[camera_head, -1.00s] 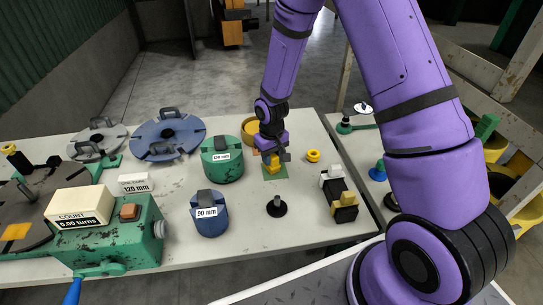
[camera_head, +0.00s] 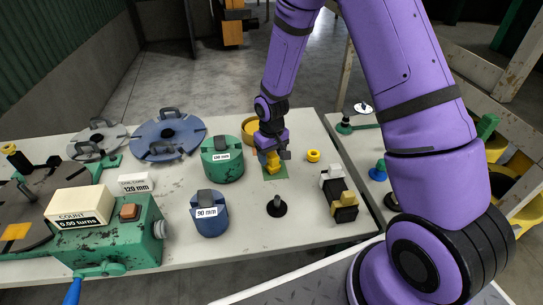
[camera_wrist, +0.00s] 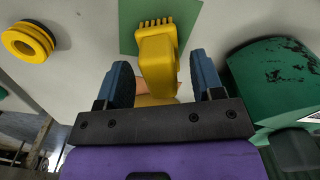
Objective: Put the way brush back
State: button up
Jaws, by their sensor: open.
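The way brush (camera_head: 272,163) is yellow and sits on a green square mat (camera_head: 280,174) near the table's right side. In the wrist view the brush (camera_wrist: 157,55) lies between my two blue-padded fingers, its short row of bristles over the green mat (camera_wrist: 130,28). My gripper (camera_head: 273,155) is low over the mat; it also shows in the wrist view (camera_wrist: 161,75). It is open, with a visible gap on each side of the brush. The brush's lower part is hidden behind my gripper's crossbar in the wrist view.
A green drum (camera_head: 222,160) stands left of the brush and a yellow ring (camera_head: 313,156) lies to its right. A blue 90 mm drum (camera_head: 209,214), a black knobbed disc (camera_head: 277,206) and a black-and-white block (camera_head: 338,193) stand nearer. Bare table lies between them.

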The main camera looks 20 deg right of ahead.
jog(key=shift+r, duration=3.6)
notch_tip(320, 180, up, 11)
jog(key=s+d+r+m+t, duration=0.1)
jog(key=s+d+r+t, duration=0.25)
jog(key=s+r, duration=1.1)
jog(key=s+d+r+t, duration=0.1)
jog(key=s+r, duration=0.2)
jog(key=s, duration=0.3)
jog(key=s+d+r+m, duration=0.1)
jog(key=s+d+r, duration=0.1)
jog(key=s, duration=0.5)
jog(key=shift+s+d+r+t, duration=0.2)
jog(key=shift+r+t, duration=0.15)
jog(key=shift+r, duration=0.4)
